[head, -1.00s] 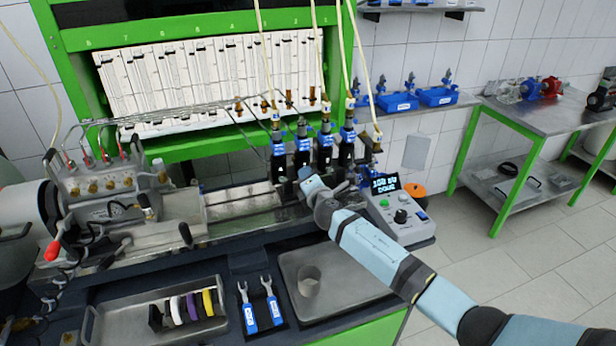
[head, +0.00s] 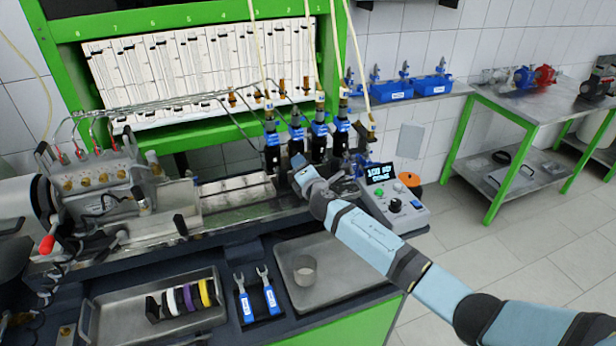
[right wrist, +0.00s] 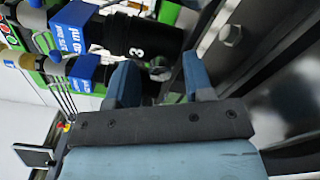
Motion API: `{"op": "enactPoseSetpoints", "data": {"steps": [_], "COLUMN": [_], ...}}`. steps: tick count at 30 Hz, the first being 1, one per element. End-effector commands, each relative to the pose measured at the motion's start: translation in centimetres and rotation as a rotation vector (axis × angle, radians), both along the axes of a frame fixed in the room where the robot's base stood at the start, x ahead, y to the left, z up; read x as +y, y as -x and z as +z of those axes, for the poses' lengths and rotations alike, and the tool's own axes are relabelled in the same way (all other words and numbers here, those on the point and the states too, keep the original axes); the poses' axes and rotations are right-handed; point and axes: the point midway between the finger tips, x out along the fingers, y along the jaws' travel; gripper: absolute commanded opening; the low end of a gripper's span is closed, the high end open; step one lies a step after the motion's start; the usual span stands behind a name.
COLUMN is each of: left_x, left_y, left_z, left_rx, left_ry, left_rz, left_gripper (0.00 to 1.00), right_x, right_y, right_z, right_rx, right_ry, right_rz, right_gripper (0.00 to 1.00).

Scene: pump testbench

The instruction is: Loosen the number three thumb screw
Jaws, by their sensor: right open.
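Several black injectors with blue labelled collars stand in a row at the back of the bench. The number three injector (right wrist: 125,38) shows its white "3" in the right wrist view; in the head view it appears to be the second from the left (head: 296,147). My right gripper (head: 298,164) is in front of this row, low down. In the right wrist view its two blue fingers are apart (right wrist: 160,82), just beside the black body. A dark, small part (right wrist: 157,72) lies between or behind the fingers; I cannot tell whether it is the thumb screw. My left gripper is out of view.
The control box (head: 395,206) with a lit display stands right of my right gripper. In front are two blue-handled wrenches (head: 257,295), a tray with coloured rings (head: 130,328) and a metal tray with a cup (head: 335,290). Thin hoses (head: 357,50) hang above the injectors.

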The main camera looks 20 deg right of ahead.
Motion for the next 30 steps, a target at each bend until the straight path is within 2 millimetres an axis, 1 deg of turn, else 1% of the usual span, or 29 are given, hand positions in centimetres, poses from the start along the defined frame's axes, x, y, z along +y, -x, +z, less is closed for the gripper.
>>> {"op": "enactPoseSetpoints", "data": {"steps": [5,12,15,18,21,24,30], "left_x": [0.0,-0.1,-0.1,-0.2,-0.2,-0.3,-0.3], "left_y": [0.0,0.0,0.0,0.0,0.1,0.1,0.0], "left_z": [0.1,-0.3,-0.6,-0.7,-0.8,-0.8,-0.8], "left_rx": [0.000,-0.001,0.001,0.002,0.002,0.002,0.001], "left_ry": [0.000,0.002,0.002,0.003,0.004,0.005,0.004], "left_rz": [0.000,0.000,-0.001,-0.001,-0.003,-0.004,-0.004], "left_gripper": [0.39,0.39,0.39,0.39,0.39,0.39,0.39], "right_x": [-0.1,-0.2,-0.2,-0.3,-0.3,-0.3,-0.3], "right_y": [2.9,8.5,10.5,11.9,12.9,13.3,13.4], "right_z": [-0.1,-0.1,0.0,0.0,0.1,0.1,0.2], "right_rx": [0.001,0.001,0.001,0.001,0.002,0.001,0.001], "right_ry": [0.000,0.000,0.000,0.001,0.000,0.000,0.000], "right_rz": [0.002,0.003,0.002,0.003,0.001,0.000,0.000], "right_gripper": [0.47,0.47,0.47,0.47,0.47,0.47,0.47]}}
